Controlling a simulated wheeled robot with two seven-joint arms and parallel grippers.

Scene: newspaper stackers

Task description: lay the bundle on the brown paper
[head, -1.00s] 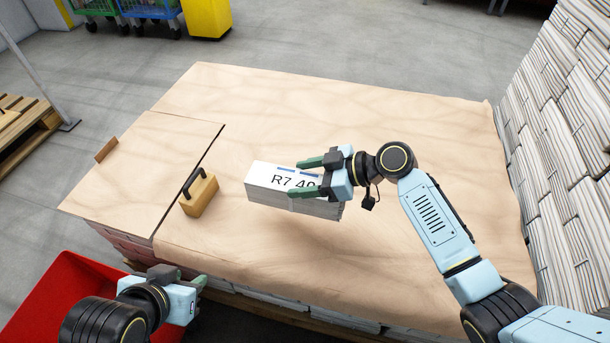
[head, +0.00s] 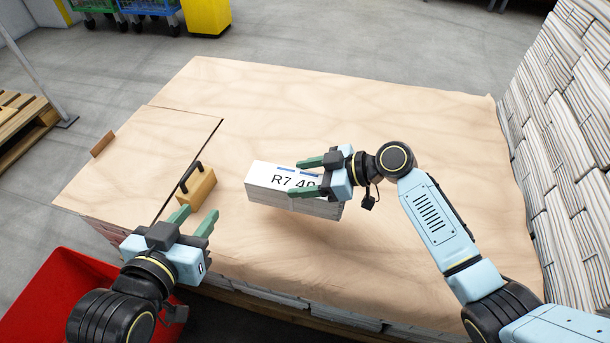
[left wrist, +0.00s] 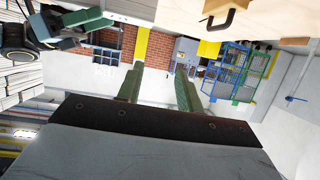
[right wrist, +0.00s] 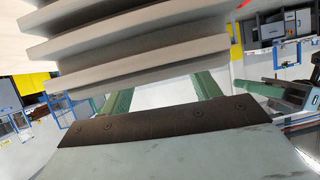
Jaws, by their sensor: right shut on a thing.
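The bundle (head: 265,190) is a stack of white newspapers with a label reading "R7 4" and a partly covered character. My right gripper (head: 306,177) is shut on the bundle at its right end, one finger across the label side. A shadow under the bundle suggests it hangs a little above the brown paper (head: 350,100), which covers the large stack. The right wrist view shows the bundle's layered edges (right wrist: 150,45) close to the fingers. My left gripper (head: 192,219) is open and empty, over the front left part, near a wooden block.
The wooden block (head: 201,188) with a black handle stands left of the bundle. A separate sheet (head: 130,160) lies at the left with a small brown strip (head: 102,144). A red bin (head: 50,290) is at front left. Newspaper stacks (head: 560,130) rise at the right.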

